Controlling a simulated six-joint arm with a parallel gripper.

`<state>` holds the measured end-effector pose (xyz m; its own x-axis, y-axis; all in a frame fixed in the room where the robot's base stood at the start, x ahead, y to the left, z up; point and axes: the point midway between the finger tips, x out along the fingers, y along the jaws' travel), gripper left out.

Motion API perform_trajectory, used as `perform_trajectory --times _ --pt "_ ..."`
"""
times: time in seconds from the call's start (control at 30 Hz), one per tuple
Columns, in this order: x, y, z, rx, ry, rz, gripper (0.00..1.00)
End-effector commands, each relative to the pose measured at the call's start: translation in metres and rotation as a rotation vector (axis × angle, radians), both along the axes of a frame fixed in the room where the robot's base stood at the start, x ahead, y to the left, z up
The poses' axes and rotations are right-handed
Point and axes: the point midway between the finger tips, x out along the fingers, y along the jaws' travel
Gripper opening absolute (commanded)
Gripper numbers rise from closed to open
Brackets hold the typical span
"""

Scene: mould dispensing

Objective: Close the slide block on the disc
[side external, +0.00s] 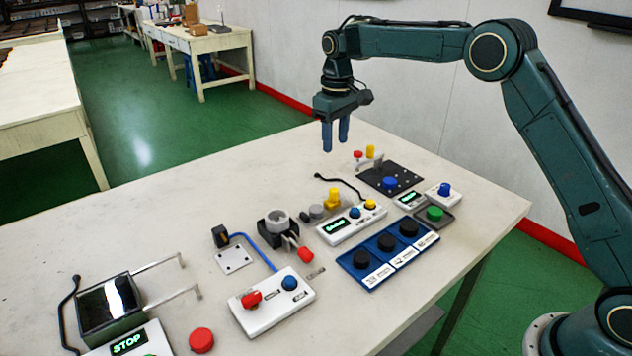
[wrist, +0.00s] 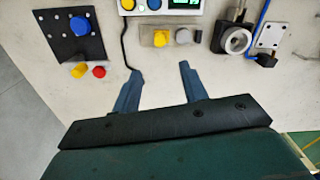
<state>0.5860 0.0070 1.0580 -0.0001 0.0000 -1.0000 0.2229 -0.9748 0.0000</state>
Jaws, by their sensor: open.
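My gripper (side external: 335,146) is open and empty, high above the back of the table, fingers pointing down. In the wrist view its two fingers (wrist: 160,70) are apart with bare table between them. A small grey fixture (wrist: 147,40) beyond them carries a yellow knob (wrist: 160,38) and a grey round disc (wrist: 183,36) side by side. In the side view the yellow knob (side external: 333,198) stands just right of the grey disc (side external: 316,211). I cannot tell for sure which part is the slide block. Nothing touches my gripper.
A black block with a pale ring (side external: 278,222) and red-handled lever (side external: 305,254) stands to the left. A black plate with a blue knob (side external: 390,182) lies to the right. A thin black cable (side external: 340,182) curves nearby. Button boxes fill the front; the back left of the table is clear.

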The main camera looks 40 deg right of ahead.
Motion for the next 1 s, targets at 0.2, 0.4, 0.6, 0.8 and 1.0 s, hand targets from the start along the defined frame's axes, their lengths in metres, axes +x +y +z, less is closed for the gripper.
perform_trajectory --times 0.2,0.4,0.6,0.8,1.0 --pt "0.0 0.0 -0.005 0.0 0.001 0.0 0.43" --pt "0.0 0.0 -0.021 0.0 0.002 0.0 0.43" --pt "-0.001 0.0 -0.048 0.0 0.003 0.0 0.43" --pt "-0.001 0.0 -0.08 0.0 0.004 0.0 0.43" --pt "-0.001 0.0 -0.109 0.0 0.003 0.0 0.43"
